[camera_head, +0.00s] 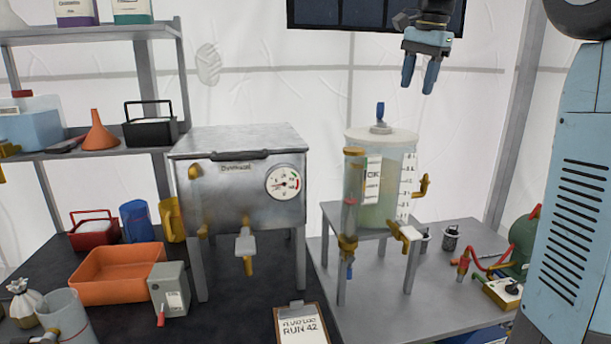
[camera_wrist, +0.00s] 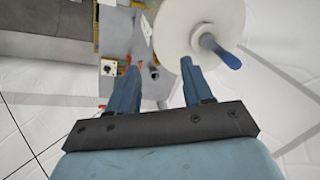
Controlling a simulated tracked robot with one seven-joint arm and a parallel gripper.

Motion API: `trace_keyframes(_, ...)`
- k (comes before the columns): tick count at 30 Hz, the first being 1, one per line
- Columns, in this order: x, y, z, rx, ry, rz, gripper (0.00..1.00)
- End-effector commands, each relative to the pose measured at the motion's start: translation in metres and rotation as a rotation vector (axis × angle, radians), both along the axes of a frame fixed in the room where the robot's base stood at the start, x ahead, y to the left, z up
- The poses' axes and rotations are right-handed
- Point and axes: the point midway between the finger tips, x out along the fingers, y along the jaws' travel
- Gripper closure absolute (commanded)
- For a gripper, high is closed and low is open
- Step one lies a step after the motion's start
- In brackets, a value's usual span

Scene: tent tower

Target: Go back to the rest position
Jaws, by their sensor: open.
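My gripper (camera_head: 420,74) hangs in the air at the upper right in the head view, above and a little right of the clear tank (camera_head: 383,190). Its two blue fingers point down and stand apart, with nothing between them. In the wrist view my gripper (camera_wrist: 158,75) is also open and empty. The tank's white lid (camera_wrist: 188,22) shows beyond the fingers there, with its blue-handled valve (camera_wrist: 222,55) near the right finger. In the head view the same blue handle (camera_head: 381,110) stands upright on the lid, below my gripper and apart from it.
A metal box with a gauge (camera_head: 240,190) stands on legs at the centre. A shelf (camera_head: 95,32) with a funnel (camera_head: 99,130) is at the left. An orange tray (camera_head: 117,275) and a clipboard (camera_head: 300,325) lie on the dark table. A dark panel (camera_head: 340,14) hangs behind my gripper.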

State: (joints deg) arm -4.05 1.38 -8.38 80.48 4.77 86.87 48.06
Motion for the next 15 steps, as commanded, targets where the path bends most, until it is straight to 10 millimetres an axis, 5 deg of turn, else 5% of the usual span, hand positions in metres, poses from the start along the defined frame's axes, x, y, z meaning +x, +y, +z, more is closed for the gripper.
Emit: trace_keyframes(15, -0.147, 0.008, -0.074, -0.121, -0.160, 0.400, 0.50)
